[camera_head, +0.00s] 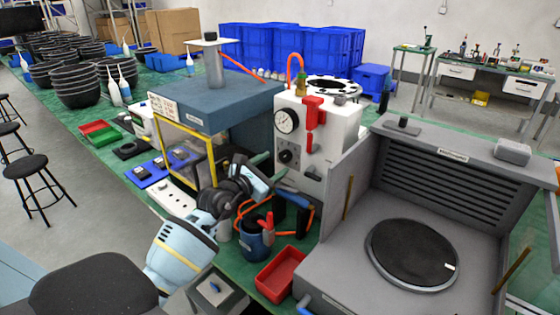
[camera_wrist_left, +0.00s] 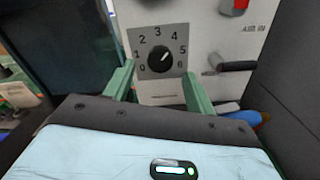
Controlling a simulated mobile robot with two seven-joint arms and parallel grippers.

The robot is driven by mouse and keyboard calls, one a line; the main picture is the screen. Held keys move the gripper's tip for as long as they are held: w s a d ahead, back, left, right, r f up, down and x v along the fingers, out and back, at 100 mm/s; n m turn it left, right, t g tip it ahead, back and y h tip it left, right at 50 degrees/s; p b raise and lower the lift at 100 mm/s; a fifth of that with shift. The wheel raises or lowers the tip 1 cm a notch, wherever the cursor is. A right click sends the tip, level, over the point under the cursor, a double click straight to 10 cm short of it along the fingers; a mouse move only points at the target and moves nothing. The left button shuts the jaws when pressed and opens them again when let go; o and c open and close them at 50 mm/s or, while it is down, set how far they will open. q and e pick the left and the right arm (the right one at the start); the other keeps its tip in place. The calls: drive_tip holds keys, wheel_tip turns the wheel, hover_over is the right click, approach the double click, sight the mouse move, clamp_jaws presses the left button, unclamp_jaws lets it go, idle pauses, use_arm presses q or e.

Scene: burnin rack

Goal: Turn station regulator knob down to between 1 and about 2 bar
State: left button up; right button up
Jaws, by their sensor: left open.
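The station regulator knob (camera_wrist_left: 160,59) is black and round on a grey plate numbered 0 to 6. Its white mark points up and right, near the 4. In the head view the knob (camera_head: 287,156) is on the front of the white station (camera_head: 334,125), below a round pressure gauge (camera_head: 286,120). The gauge needle is too small to read. My left gripper (camera_head: 266,166) is in front of the knob. In the left wrist view the green fingers of the gripper (camera_wrist_left: 158,86) are open, one on each side below the knob, apparently not touching it. My right gripper is not in view.
A blue-topped box with a yellow frame (camera_head: 211,165) stands left of the station. A grey enclosure (camera_head: 340,268) with a round black plate stands close on the right. A black lever (camera_wrist_left: 236,66) sticks out right of the knob. A blue cup (camera_head: 256,243) and red bin (camera_head: 280,275) are below.

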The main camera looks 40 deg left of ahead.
sight(283, 158)
use_arm(q)
drive_tip(key=shift+w+d, duration=0.1)
drive_tip(key=shift+w, duration=1.75)
drive_tip(key=c, duration=1)
drive_tip(key=shift+o, duration=0.2)
